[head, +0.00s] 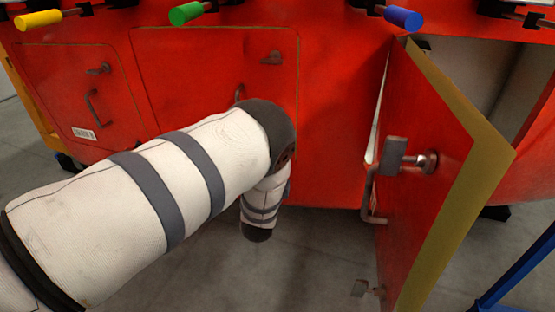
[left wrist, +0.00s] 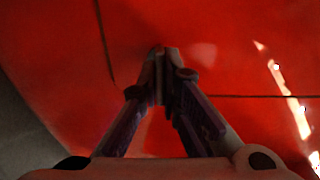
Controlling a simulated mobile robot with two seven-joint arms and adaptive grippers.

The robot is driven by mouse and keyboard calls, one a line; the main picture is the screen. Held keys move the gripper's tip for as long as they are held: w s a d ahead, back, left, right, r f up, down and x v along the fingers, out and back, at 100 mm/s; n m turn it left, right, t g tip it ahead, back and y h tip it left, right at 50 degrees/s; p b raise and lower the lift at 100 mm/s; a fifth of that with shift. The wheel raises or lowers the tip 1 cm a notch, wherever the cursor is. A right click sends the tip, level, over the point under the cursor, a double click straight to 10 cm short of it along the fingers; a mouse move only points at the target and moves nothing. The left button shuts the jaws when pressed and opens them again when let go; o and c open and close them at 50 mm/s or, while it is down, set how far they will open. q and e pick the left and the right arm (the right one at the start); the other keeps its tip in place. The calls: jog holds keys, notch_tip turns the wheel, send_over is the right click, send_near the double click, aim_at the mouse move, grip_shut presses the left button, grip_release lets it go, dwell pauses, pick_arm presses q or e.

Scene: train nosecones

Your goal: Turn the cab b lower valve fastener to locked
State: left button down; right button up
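Several grey turn fasteners show in the head view. Others are on the closed panels, at the upper middle (head: 271,57) and at the left (head: 98,69). I cannot tell which is the cab b lower valve fastener. My left arm reaches in and bends down in front of the red body, hiding its gripper. In the left wrist view, my left gripper (left wrist: 158,60) has its fingertips together near a red surface. No held thing is clear. My right gripper is not in view.
The open red door (head: 425,150) with a yellow edge swings out at the right. A closed panel (head: 200,70) has a handle partly behind my arm. Yellow, green and blue handles (head: 403,19) stick out along the top. Grey floor (head: 310,260) is clear below.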

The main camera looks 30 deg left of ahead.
pick_arm(q)
jog(key=shift+a, duration=0.1)
jog(key=c, duration=1.8)
grip_release()
jog(key=shift+s, duration=0.1)
jog(key=v, duration=1.2)
